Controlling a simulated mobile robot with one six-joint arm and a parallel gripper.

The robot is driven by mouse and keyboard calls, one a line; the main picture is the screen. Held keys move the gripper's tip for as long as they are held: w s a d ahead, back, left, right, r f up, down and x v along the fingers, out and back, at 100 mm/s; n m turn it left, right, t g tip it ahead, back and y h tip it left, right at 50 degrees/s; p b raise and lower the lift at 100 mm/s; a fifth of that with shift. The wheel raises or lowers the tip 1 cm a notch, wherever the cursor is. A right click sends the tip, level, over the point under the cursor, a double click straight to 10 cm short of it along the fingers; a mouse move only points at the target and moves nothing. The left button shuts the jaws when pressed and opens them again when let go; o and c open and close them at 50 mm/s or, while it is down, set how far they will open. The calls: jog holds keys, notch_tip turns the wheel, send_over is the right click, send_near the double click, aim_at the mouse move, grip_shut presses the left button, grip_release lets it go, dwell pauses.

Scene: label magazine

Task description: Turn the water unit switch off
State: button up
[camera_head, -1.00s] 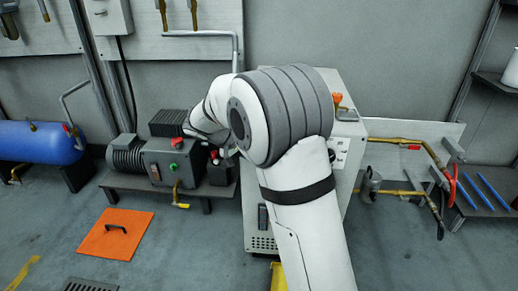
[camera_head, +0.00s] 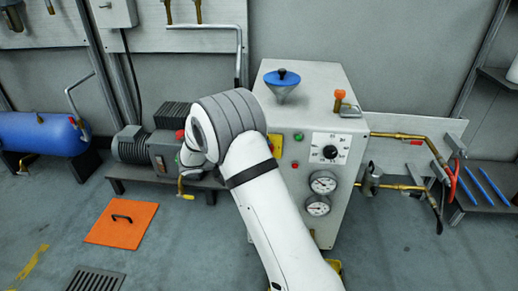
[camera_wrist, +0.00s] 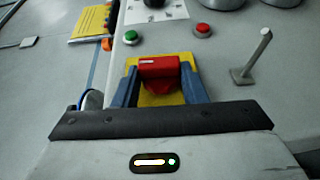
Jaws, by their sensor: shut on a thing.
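The water unit is a pale cabinet (camera_head: 325,88) right of centre in the head view. In the wrist view, a red switch handle (camera_wrist: 160,68) stands on a yellow plate (camera_wrist: 155,98). The yellow plate also shows in the head view (camera_head: 275,143), partly covered by my arm. My gripper (camera_wrist: 158,88) has its two blue-grey fingers on either side of the red handle and is shut on it. The handle's lower part is hidden between the fingers. My arm hides the gripper and the handle in the head view.
A green button (camera_wrist: 131,37) and a red button (camera_wrist: 202,31) sit just beyond the plate. A small lever (camera_wrist: 250,60) sticks up at right. The cabinet bears a dial (camera_head: 330,148), gauges (camera_head: 323,182) and a blue-topped funnel (camera_head: 282,80). A motor unit (camera_head: 150,147) stands left.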

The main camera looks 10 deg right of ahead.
jog(key=shift+f+h, duration=0.1)
jog(key=shift+h, duration=0.2)
jog(key=o, duration=1)
jog(key=shift+a, duration=0.1)
jog(key=a+p, duration=0.2)
jog(key=a, duration=0.5)
jog(key=shift+s+a, duration=0.35)
